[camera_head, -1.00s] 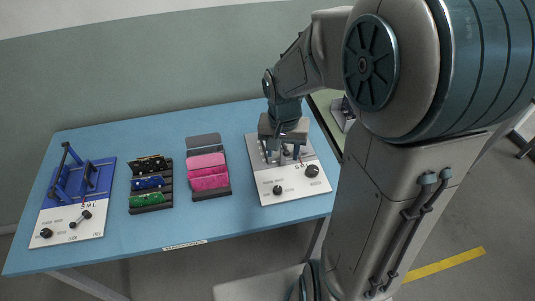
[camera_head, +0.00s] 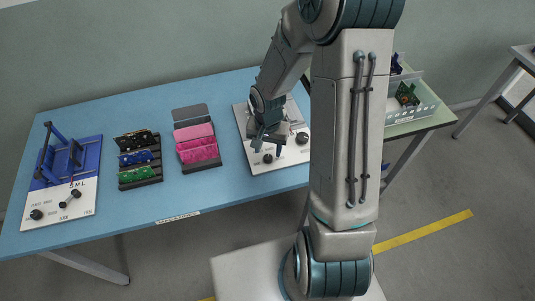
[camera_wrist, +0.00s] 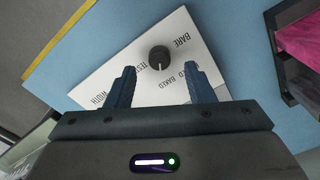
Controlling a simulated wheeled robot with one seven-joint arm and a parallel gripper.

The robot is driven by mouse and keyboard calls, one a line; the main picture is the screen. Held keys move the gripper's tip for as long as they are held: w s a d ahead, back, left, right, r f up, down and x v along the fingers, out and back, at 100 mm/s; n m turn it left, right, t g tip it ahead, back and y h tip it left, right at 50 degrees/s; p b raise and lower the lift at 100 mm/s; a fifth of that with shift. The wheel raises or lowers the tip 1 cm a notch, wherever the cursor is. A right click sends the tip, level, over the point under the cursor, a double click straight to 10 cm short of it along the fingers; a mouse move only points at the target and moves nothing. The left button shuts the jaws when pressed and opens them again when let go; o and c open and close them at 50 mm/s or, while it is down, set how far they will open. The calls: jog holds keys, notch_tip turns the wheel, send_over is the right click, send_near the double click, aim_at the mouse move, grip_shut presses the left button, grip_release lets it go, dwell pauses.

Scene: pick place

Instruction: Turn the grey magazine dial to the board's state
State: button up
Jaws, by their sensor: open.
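The white panel (camera_head: 284,158) of the grey magazine lies at the right of the blue table. A black dial (camera_head: 267,158) sits near its front left and a second black knob (camera_head: 302,138) further right. In the wrist view the dial (camera_wrist: 159,57) shows a white pointer mark facing the picture's bottom, with BARE and BAKED lettering around it. My gripper (camera_head: 268,143) is above the panel, just behind the front dial. In the wrist view my gripper (camera_wrist: 159,68) is open and empty, its fingers apart on either side below the dial. My arm hides much of the grey magazine.
A rack with pink boards (camera_head: 197,150) stands left of the panel. A rack with black, blue and green boards (camera_head: 138,158) is further left. A blue magazine (camera_head: 70,160) stands at the far left. A crate (camera_head: 412,110) sits on a table at right.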

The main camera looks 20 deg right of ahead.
aim_at(268, 157)
jog(key=shift+f, duration=1.75)
jog(key=c, duration=1)
